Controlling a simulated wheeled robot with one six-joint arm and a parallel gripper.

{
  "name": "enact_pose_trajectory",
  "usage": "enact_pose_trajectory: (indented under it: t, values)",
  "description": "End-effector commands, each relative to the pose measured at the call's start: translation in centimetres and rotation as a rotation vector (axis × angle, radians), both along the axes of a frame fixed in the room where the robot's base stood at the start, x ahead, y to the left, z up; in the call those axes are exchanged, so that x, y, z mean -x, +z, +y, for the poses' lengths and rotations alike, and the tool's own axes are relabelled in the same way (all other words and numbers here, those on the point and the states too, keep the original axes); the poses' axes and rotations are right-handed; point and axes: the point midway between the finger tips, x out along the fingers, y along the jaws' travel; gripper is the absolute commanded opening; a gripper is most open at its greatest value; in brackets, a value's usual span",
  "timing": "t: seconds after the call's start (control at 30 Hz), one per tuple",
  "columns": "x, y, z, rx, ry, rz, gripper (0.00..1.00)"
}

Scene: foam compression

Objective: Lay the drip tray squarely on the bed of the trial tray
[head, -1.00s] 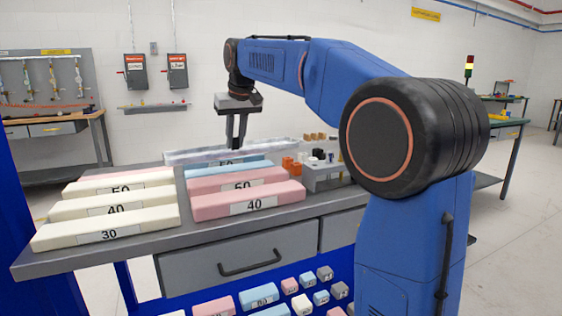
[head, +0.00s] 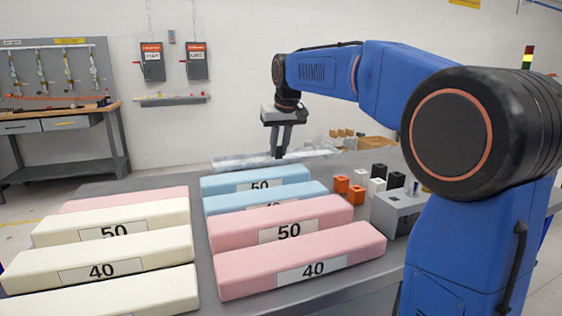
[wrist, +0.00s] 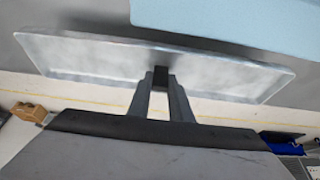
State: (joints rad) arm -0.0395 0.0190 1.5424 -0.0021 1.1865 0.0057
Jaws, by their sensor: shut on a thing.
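The drip tray, a long shallow grey metal tray (head: 232,164), is held in my gripper (head: 280,154) at the far side of the bench, behind the blue foam blocks. In the wrist view the tray (wrist: 95,62) spans most of the picture, slightly tilted there, and my gripper (wrist: 160,78) is shut on its near long edge around the middle. Its underside and any gap to the bench are hidden. I cannot make out the trial tray for certain in either view.
Blue foam blocks (head: 240,182), pink blocks (head: 250,268) and cream blocks (head: 150,248) lie in rows on the grey bench (head: 110,184). Small orange cubes (head: 356,193) and a grey holder (head: 390,212) stand at right. A blue block (wrist: 245,22) lies close beyond the tray.

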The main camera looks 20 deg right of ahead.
Motion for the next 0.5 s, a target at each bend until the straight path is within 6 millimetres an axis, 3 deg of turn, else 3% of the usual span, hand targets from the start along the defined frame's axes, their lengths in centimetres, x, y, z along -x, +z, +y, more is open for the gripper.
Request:
enact_pose_trajectory:
  t: [0.3, 0.5]
  values:
    - [0.1, -3.7, 0.0, 0.0, 0.0, 0.002, 0.0]
    - [0.0, -3.9, 0.0, 0.0, 0.0, 0.001, 0.0]
